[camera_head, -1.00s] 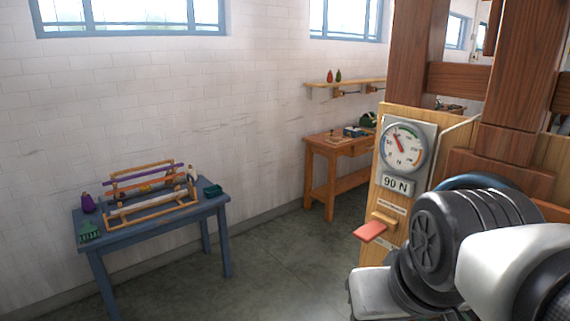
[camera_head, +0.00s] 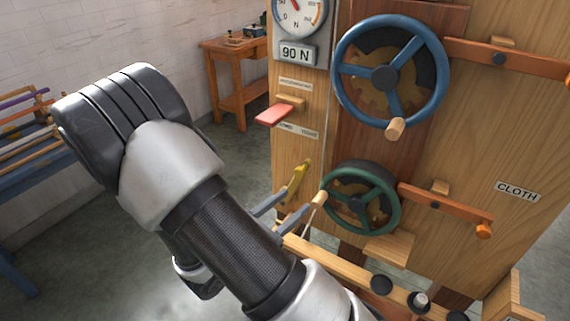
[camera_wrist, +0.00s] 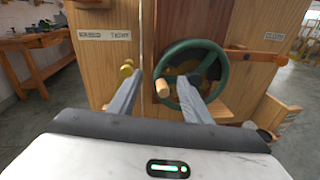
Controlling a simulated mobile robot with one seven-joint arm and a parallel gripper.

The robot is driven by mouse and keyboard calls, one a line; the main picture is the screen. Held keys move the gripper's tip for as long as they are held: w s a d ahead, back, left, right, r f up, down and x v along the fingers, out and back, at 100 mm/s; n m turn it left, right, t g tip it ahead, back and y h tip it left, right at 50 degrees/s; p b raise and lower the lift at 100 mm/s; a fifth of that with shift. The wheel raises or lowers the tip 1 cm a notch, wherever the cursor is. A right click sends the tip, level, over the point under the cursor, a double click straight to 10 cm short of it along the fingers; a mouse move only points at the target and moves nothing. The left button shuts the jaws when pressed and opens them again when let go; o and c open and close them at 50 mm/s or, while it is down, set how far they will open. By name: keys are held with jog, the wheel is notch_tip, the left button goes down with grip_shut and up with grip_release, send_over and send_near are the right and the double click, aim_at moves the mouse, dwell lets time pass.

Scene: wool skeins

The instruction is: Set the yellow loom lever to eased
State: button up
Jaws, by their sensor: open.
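The yellow lever (camera_head: 298,181) is on the lower left of the wooden loom front, left of the green wheel. In the wrist view its yellow end (camera_wrist: 126,68) shows just left of the left fingertip. A small plate (camera_head: 298,131) above the lever reads "TIGHT" at its right end in the wrist view; its left word is hard to read. My gripper (camera_head: 294,201) is open, its fingers pointing at the loom front close to the lever. In the wrist view the gripper (camera_wrist: 161,79) has the lever outside its fingers. I cannot tell whether a finger touches it.
The green wheel (camera_head: 361,203) has a wooden handle (camera_wrist: 162,89) that appears between my fingers. Above are a blue wheel (camera_head: 388,77), a red lever (camera_head: 274,114) and a 90 N gauge (camera_head: 297,15). Orange levers (camera_head: 445,204) are on the right.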

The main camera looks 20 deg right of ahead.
aim_at(298, 174)
jog(key=w+a+f+n+t+y, duration=0.2)
jog(key=w+a+f+n+t, duration=0.1)
jog(key=w+f+n+t, duration=0.15)
jog(key=shift+g, duration=0.25)
jog(key=x, duration=0.5)
jog(key=b+x, duration=0.1)
jog(key=x, duration=1)
jog(key=shift+s+d+f+b, duration=0.1)
jog(key=shift+d+f+b, duration=0.15)
jog(key=shift+d+b, duration=0.2)
grip_shut()
